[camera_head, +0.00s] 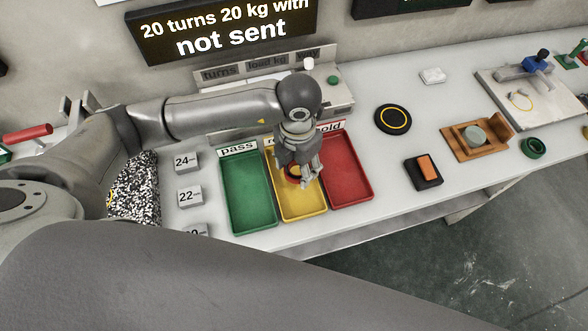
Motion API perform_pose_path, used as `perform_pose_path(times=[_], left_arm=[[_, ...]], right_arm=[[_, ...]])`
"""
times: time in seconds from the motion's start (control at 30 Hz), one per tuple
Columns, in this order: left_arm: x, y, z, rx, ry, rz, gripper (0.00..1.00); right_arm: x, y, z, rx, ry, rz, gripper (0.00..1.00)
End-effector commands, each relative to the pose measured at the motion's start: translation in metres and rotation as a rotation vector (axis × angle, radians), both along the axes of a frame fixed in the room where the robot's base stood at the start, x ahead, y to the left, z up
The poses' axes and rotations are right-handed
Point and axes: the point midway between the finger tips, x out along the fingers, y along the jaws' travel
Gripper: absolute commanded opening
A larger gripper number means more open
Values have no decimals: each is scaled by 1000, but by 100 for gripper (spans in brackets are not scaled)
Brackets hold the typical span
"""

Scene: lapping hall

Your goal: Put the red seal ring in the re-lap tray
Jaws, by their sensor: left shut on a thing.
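The yellow tray (302,208) stands in the middle of three trays on the bench. Its label is mostly hidden behind my left arm and shows only its first letters. My left gripper (303,178) points down over the yellow tray and is shut on the red seal ring (292,171). The fingers cover much of the ring. I cannot tell whether the ring touches the tray floor. My right gripper is not in view.
A green tray (247,205) labelled pass is to the left, and a red tray (349,188) labelled hold is to the right. Numbered grey blocks (189,196) stand left of the trays. A black disc (393,119) and an orange-and-black block (424,171) lie farther right, with clear bench between.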

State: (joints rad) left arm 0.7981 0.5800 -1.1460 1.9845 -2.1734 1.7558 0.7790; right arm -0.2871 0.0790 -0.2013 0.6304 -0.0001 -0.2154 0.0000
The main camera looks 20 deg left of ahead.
Motion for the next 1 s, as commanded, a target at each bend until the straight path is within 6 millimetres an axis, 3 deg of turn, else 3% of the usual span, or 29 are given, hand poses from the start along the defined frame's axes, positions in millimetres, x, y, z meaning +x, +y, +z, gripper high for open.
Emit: perform_pose_path(times=[0.07,0.3,0.67,0.7,0.73,1.0], left_arm=[[-4,8,-8,4,5,3,25],[-3,7,-36,2,2,1,25],[-2,7,-42,1,0,0,25],[-2,7,-41,1,0,0,58],[-2,7,-41,1,0,0,62],[-2,7,-41,2,1,1,63]], right_arm=[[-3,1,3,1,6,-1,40],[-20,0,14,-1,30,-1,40],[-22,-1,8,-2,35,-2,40],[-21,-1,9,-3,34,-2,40],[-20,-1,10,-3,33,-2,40],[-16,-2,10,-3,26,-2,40]])
